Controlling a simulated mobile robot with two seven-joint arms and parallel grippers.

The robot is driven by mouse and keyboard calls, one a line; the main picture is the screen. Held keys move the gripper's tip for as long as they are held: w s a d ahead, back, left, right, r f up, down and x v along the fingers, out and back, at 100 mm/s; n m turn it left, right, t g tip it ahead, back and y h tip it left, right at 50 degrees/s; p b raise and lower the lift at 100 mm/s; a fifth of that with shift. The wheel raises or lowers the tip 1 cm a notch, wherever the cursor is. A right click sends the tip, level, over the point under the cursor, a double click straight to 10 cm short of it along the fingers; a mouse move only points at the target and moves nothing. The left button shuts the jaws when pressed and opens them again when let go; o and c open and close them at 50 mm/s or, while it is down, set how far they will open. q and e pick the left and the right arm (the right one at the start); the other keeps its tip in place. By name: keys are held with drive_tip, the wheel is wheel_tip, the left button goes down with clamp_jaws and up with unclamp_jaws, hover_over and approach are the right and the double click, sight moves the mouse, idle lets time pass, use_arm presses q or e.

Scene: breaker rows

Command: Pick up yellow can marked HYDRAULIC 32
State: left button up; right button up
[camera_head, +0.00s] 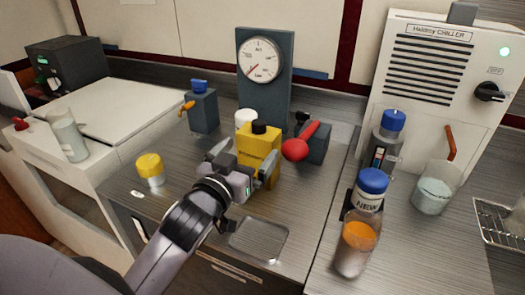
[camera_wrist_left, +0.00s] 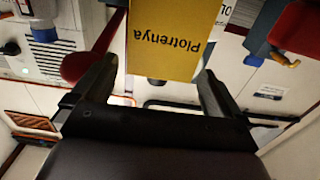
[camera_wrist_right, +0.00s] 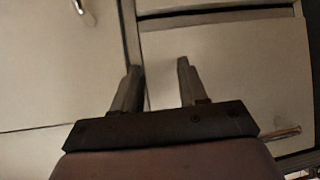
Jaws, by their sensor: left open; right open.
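A yellow can (camera_head: 260,143) with a dark cap stands upright on the grey worktop in front of the gauge. In the left wrist view the can (camera_wrist_left: 172,38) appears upside down, and the word readable on its face is "Plotrenya"; I see no HYDRAULIC 32 marking. My left gripper (camera_head: 245,165) is open at the front of the can. In its wrist view, the left gripper's fingers (camera_wrist_left: 156,78) point toward the can's left and right sides, with visible gaps. My right gripper (camera_wrist_right: 157,70) is open and empty, facing pale cabinet fronts; it is not in the head view.
A red knob (camera_head: 300,142) on a dark block stands close right of the can, and a white container (camera_head: 245,117) behind it. A yellow-lidded jar (camera_head: 150,168) is at left. A shallow metal tray (camera_head: 258,240) lies in front. Bottles (camera_head: 358,246) and a chiller (camera_head: 436,80) stand right.

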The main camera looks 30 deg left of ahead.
sight(253, 143)
use_arm(q)
drive_tip(key=shift+w+a+p, duration=0.15)
drive_tip(key=shift+w+p, duration=0.05)
drive_tip(key=shift+w, duration=1.35)
drive_tip(key=shift+w+a+p, duration=0.1)
drive_tip(key=shift+w+p, duration=0.05)
drive_tip(key=shift+w, duration=1.35)
drive_tip(key=c, duration=0.9)
drive_tip(key=shift+r, duration=0.2)
drive_tip(key=c, duration=0.4)
